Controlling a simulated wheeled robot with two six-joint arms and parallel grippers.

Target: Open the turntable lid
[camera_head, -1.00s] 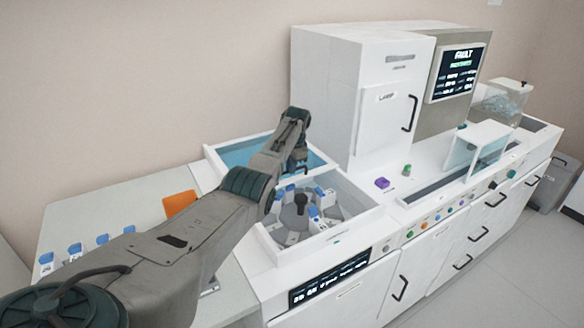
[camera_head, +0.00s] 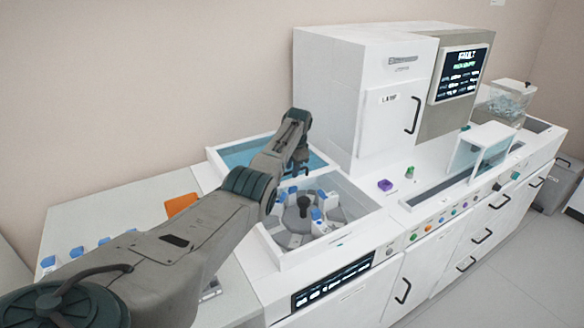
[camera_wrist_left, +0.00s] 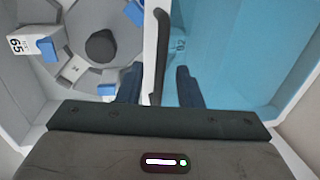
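The turntable lid (camera_head: 236,156) is a blue see-through panel in a white frame. It lies beyond the turntable (camera_head: 303,205), which is uncovered and holds white, blue-capped tubes around a dark hub. In the left wrist view the lid (camera_wrist_left: 235,50) fills the right side and the turntable (camera_wrist_left: 90,75) shows at the left. A dark handle (camera_wrist_left: 160,55) stands at the white edge between them. My left gripper (camera_wrist_left: 159,85) is open, with one finger on each side of the handle's line; contact cannot be told. In the head view the gripper (camera_head: 299,168) is partly hidden by its wrist.
A tall white cabinet (camera_head: 340,85) stands right behind the turntable. Blue-capped tubes (camera_head: 77,253) and an orange block (camera_head: 180,204) are on the left bench. A purple piece (camera_head: 385,185) and a green piece (camera_head: 409,172) are on the counter to the right.

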